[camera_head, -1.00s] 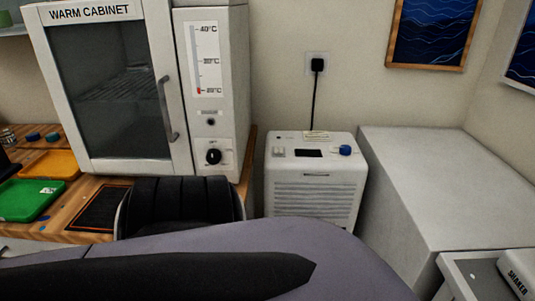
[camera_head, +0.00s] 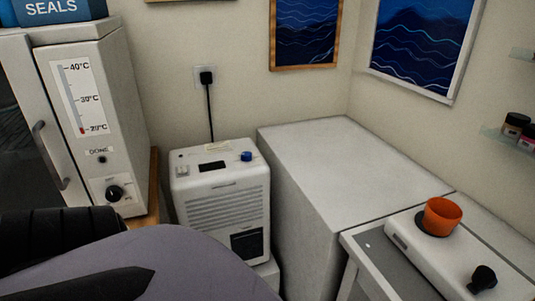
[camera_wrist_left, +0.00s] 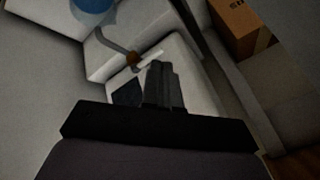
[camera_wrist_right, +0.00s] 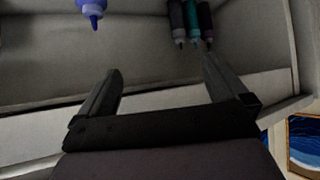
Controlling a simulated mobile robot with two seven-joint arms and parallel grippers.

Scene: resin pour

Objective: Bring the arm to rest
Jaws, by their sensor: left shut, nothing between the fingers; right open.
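In the left wrist view my left gripper (camera_wrist_left: 165,85) has its fingers together with nothing between them. It points at a pale surface with a thin bent tube (camera_wrist_left: 118,45) beyond the fingertips. In the right wrist view my right gripper (camera_wrist_right: 160,75) has its fingers spread wide and empty. It faces a grey recess, with a blue-tipped bottle (camera_wrist_right: 92,10) and several dark and teal bottles (camera_wrist_right: 192,20) hanging beyond the fingers. Neither gripper shows in the head view; a purple and black part of my arm covers its lower left.
A warm cabinet (camera_head: 100,130) stands at left. A white boxy machine (camera_head: 222,200) is beside a large grey-white block (camera_head: 330,160). An orange cup (camera_head: 441,217) sits on a white device (camera_head: 465,260) at right. A cardboard box (camera_wrist_left: 238,25) shows in the left wrist view.

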